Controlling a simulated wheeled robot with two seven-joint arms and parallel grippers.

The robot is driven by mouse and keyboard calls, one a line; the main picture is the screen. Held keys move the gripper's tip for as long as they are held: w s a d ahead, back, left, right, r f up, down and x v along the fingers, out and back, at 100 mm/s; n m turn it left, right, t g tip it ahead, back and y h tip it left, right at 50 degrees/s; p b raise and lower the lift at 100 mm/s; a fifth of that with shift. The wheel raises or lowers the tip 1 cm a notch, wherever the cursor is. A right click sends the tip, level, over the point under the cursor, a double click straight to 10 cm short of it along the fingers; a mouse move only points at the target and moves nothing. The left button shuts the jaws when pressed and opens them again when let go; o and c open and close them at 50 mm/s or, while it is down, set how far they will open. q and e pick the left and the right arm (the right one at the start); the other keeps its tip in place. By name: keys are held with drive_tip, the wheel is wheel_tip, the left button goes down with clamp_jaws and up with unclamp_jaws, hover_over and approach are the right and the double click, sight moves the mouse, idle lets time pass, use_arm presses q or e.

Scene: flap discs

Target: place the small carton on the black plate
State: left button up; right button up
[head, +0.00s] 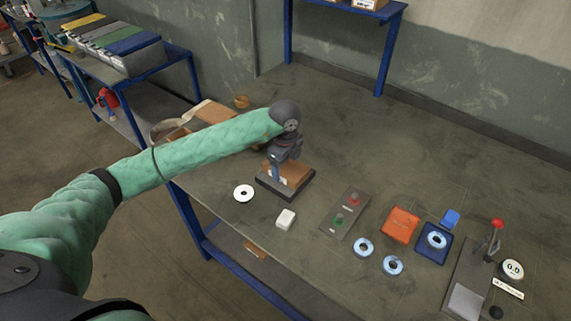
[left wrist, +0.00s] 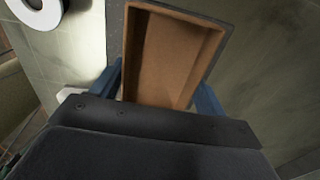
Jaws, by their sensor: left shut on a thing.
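The small brown carton (head: 296,173) is at the black plate (head: 266,184) on the table; I cannot tell whether it rests on the plate or is just above it. The plate's dark edge shows around the carton's base. My left gripper (head: 277,170) is shut on the carton from above. In the left wrist view the carton (left wrist: 172,62) is an open-topped box with a bare brown inside, between the two blue fingers of the left gripper (left wrist: 160,88). My right gripper is in neither view.
A grey button panel (head: 345,213), an orange box (head: 400,225), blue discs (head: 363,247) and a red-knobbed lever device (head: 470,275) are to the right.

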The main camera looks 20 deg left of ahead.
sight(285, 172)
use_arm(q)
drive_tip(key=shift+f, duration=0.15)
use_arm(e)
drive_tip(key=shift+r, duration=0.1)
use_arm(q)
drive_tip(key=o, duration=1)
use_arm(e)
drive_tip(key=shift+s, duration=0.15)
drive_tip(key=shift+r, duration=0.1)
use_arm(q)
drive_tip(key=shift+r, duration=0.4)
drive_tip(key=shift+r+b, duration=2.4)
drive_tip(key=shift+r, duration=3.35)
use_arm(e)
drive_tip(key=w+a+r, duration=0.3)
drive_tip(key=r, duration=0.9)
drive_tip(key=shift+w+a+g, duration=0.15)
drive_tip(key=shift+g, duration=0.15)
use_arm(q)
drive_tip(key=shift+f, duration=0.1)
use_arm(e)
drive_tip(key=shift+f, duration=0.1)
